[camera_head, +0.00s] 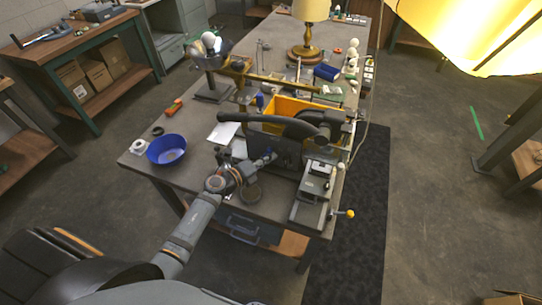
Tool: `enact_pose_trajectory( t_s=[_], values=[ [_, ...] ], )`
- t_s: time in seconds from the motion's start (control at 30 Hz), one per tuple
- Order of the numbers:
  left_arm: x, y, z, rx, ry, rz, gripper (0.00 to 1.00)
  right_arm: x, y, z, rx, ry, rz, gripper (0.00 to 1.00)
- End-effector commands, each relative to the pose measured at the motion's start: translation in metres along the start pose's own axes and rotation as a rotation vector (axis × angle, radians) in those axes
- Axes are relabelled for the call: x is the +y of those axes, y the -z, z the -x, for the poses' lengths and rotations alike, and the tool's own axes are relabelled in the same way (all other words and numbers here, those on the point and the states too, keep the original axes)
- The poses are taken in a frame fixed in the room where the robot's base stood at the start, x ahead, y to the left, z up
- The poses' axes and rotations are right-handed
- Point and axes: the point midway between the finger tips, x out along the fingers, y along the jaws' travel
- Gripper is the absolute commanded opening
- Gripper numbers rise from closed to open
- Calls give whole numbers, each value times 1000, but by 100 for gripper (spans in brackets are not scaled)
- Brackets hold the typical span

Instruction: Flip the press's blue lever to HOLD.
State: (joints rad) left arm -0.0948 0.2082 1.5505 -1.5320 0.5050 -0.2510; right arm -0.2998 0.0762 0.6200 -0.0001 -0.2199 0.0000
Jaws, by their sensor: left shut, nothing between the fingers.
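My left arm reaches in from the lower left over the near part of the workbench. My left gripper (266,160) is small in the view and shut, with nothing seen in it. It points at the dark upright front of the press (289,152). A small blue spot at its fingertips may be the blue lever (270,154); it is too small to tell its position or whether the gripper touches it. No HOLD marking is readable. My right gripper is not in view.
The workbench (200,137) bears a blue bowl (166,149) at left, an orange-yellow bin (290,106) behind the press, and a brass lamp (305,45) at the back. A grey device (315,190) stands right of the gripper. A dark curved bar (270,120) spans above.

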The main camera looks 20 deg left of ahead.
Motion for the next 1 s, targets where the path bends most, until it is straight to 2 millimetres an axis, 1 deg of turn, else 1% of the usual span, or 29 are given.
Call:
enact_pose_trajectory(
  t_s=[0.1, 0.2, 0.53, 1.0],
  values=[
    [0, 0, -7, 1, 0, 0, 0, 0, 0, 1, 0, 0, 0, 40],
    [0, 1, -9, 2, 0, 0, 0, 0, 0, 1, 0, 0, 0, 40],
    [0, 0, -8, 1, 2, 4, 0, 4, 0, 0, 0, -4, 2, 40],
    [-1, -5, -6, 1, 43, 78, 0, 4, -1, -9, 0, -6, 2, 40]
  ],
)
